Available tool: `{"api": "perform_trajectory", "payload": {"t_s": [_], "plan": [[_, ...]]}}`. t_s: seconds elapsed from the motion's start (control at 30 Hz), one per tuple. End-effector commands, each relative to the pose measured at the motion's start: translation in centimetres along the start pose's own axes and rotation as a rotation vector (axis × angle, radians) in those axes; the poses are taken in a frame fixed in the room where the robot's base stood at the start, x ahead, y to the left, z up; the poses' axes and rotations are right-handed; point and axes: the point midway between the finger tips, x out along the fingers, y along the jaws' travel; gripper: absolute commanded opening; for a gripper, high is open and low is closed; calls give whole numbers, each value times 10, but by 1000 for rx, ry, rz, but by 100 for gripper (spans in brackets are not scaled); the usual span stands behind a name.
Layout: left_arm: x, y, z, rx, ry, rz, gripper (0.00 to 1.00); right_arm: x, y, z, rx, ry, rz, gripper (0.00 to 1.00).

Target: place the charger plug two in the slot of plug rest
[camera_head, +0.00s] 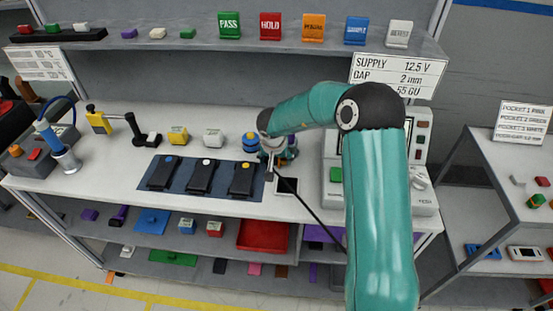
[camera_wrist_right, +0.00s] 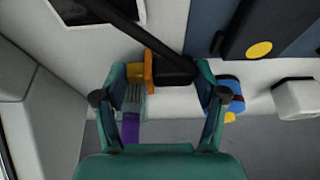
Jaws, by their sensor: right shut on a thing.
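My right gripper (camera_head: 273,150) is low over the back middle of the bench. In the right wrist view its fingers (camera_wrist_right: 161,78) are shut on a black block-shaped plug (camera_wrist_right: 175,72). A black cable (camera_head: 312,212) runs from the gripper toward the front right; in the wrist view it crosses to the upper left. An orange piece (camera_wrist_right: 148,72) sits beside the plug, near the left finger; whether they touch cannot be told. The plug's lower side is hidden. I cannot tell for certain which thing is the plug rest, and no slot shows clearly. My left gripper is not in view.
Left of the gripper stand blue (camera_head: 250,141), white (camera_head: 213,138) and yellow (camera_head: 178,135) blocks. A dark mat (camera_head: 217,184) with three black modules lies in front. A framed dark panel (camera_head: 286,187) lies beside it. A grey tester (camera_head: 336,193) stands at right.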

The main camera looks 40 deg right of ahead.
Motion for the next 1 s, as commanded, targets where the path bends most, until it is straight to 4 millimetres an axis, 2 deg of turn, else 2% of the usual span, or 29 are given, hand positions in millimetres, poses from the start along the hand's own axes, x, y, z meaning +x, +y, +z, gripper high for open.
{"api": "perform_trajectory", "payload": {"t_s": [0.27,0.3,0.43,0.8,1.0], "plan": [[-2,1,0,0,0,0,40,1,0,1,-2,-1,1,29],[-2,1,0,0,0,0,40,1,0,1,-2,-1,1,76],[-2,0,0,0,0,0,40,1,-1,1,-2,-1,0,96],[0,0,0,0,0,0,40,0,-1,0,-1,0,-1,96],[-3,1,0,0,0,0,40,-20,-2,-1,-2,2,-2,96]]}}
